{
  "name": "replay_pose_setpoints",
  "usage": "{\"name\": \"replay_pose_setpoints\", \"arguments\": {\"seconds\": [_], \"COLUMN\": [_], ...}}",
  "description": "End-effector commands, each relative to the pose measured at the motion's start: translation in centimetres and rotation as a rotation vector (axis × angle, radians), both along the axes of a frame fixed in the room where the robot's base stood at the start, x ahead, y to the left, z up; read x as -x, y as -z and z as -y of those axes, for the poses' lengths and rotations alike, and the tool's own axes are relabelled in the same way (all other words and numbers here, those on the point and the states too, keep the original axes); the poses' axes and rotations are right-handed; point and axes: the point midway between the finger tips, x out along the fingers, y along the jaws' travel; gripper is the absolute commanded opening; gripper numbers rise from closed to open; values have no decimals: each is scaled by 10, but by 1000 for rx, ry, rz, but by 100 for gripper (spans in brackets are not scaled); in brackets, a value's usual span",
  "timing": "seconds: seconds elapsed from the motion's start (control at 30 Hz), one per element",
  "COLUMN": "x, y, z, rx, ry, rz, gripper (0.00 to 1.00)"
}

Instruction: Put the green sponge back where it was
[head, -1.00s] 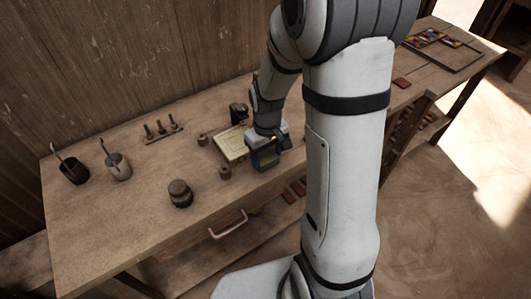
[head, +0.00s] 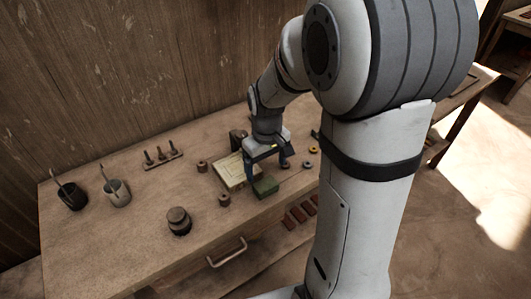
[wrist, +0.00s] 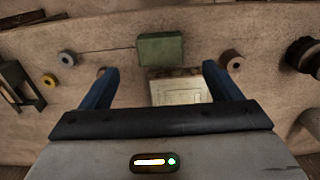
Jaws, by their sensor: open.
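The green sponge (head: 265,187) is a small block lying on the workbench near its front edge, just in front of the cream tile mould (head: 230,172). In the wrist view the sponge (wrist: 160,49) lies beyond the fingertips, with the cream mould (wrist: 180,91) nearer, between the fingers. My gripper (head: 268,160) is open and empty, raised behind the sponge and apart from it. Its blue fingers spread wide in the wrist view (wrist: 160,72).
Small round pieces stand near the mould, one at its left (head: 202,166) and one in front (head: 224,199). A dark round weight (head: 179,221), two pots with tools (head: 117,192) and a peg rack (head: 162,157) stand left. A drawer handle (head: 226,252) juts from the bench front.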

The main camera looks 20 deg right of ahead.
Motion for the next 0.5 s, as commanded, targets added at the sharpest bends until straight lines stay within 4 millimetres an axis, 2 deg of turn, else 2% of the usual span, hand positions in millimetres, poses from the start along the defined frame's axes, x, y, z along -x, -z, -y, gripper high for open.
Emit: {"name": "replay_pose_setpoints", "arguments": {"seconds": [0.1,0.2,0.37,0.5], "x": [-1,-1,1,17], "y": [-25,-39,-53,-68], "z": [0,0,0,0], "rx": [0,0,0,-1], "ry": [0,-1,1,34], "rz": [5,3,3,34], "gripper": [84,84,84,84]}}
